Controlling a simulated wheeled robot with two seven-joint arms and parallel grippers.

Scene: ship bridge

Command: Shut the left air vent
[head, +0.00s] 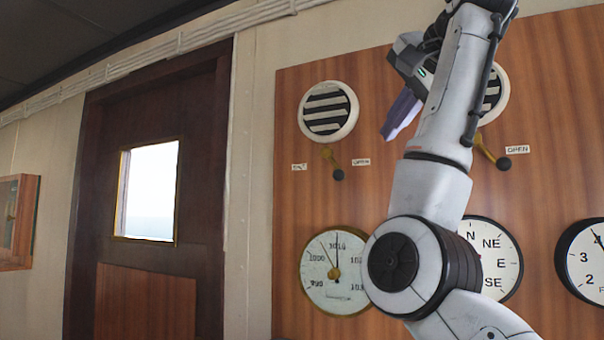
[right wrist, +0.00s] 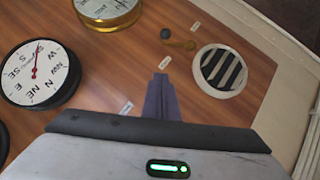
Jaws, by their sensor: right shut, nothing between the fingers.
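The left air vent (head: 328,110) is a round white grille with dark slats showing between its bars. Below it, a brass lever (head: 327,154) with a black knob (head: 338,174) hangs down and slightly right, between a left label (head: 299,167) and a right label (head: 361,162). In the right wrist view the vent (right wrist: 220,70) is at right, with the lever (right wrist: 182,43) and knob (right wrist: 166,33) above left. My right gripper (head: 392,132) has purple fingers, shut and empty, to the right of the lever and apart from it in the picture. My left gripper is out of view.
A second vent (head: 492,92) is partly hidden behind my right arm; its lever (head: 485,149) points down-right toward an OPEN label (head: 517,150). A barometer (head: 333,290), compass dial (head: 497,262) and another dial (head: 590,262) sit below. A door (head: 150,200) stands at left.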

